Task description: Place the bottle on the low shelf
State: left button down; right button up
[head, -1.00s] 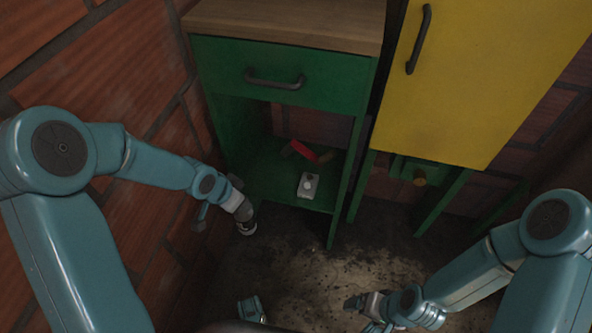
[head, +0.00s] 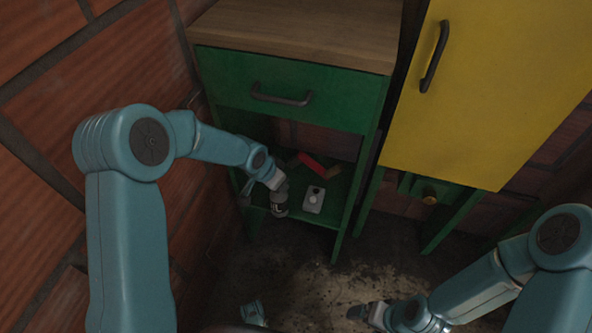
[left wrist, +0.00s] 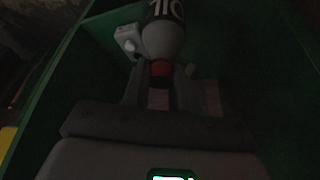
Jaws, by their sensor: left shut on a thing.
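My left gripper (head: 277,186) is shut on the bottle (head: 280,205), at the front of the open space under the green drawer. The bottle hangs over the front part of the low green shelf (head: 336,192), left of a white box; I cannot tell whether its base touches the shelf. In the left wrist view the bottle (left wrist: 163,40) is grey with a black label, white characters and a red neck band, and the gripper (left wrist: 159,85) is around its neck end. My right gripper (head: 362,311) is low over the floor; its fingers are too small to read.
The white box (head: 313,200) with a round knob, a red object (head: 311,165) and a brown piece (head: 332,172) are on the shelf. A green drawer (head: 285,87) under a wooden top is above it. A yellow cabinet (head: 480,90) stands right, a brick wall (head: 60,90) left.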

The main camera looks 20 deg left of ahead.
pick_arm(q)
jog(key=w+d+f+b, duration=0.1)
jog(key=w+d, duration=0.2)
jog(key=w, duration=0.3)
jog(key=shift+d+f+b, duration=0.15)
jog(key=shift+f+b, duration=0.15)
jog(key=shift+f, duration=0.1)
jog(key=c, duration=0.9)
grip_release()
